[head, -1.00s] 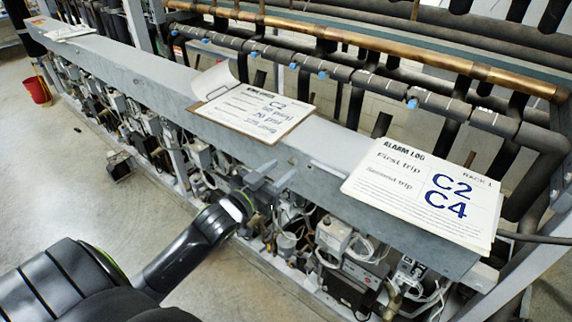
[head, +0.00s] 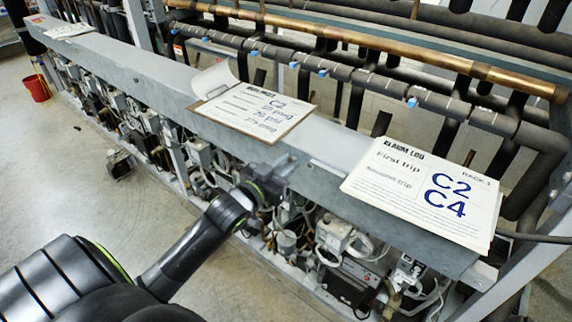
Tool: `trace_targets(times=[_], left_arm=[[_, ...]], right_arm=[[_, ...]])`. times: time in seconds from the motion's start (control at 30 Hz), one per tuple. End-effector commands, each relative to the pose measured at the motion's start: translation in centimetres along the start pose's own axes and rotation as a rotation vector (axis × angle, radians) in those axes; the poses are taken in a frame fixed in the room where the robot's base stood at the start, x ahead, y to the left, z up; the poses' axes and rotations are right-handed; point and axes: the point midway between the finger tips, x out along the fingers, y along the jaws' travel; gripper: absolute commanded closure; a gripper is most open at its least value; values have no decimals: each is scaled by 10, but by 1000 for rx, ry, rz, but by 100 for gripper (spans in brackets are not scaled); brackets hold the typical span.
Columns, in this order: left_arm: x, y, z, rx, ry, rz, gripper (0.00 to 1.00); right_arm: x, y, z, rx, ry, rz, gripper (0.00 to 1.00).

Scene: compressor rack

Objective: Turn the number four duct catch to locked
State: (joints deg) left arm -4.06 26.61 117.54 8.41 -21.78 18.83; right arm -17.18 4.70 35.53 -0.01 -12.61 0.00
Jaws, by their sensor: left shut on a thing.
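The long grey duct (head: 338,152) runs along the front of the rack, from the upper left to the lower right. My left gripper (head: 277,170) is at the duct's front face, below and between the clipboard and the alarm log. It is shut on a small grey part there, which looks like a duct catch. The jaws hide most of this part, so its number and its exact position cannot be read. My right gripper is not in view.
A clipboard (head: 255,108) and an alarm log sheet (head: 428,195) marked C2 and C4 lie on the duct. Compressor fittings and cables (head: 340,245) crowd below it. A red bucket (head: 36,89) stands on open floor (head: 90,205) at the left.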

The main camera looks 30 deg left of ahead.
Motion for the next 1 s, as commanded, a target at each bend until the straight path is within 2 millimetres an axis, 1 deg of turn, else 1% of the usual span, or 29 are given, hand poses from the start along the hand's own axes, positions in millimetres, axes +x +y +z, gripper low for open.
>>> trace_targets(times=[0.17, 0.37, 0.57, 1.0], left_arm=[[0, 0, 0, 18, 0, 0, 100], [0, 0, 0, 96, 1, 1, 100], [0, 1, 1, 246, 1, 1, 100], [0, 1, 2, 664, 2, 1, 100]], right_arm=[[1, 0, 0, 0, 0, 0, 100], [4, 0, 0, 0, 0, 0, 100], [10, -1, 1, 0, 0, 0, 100], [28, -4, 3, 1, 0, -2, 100]])
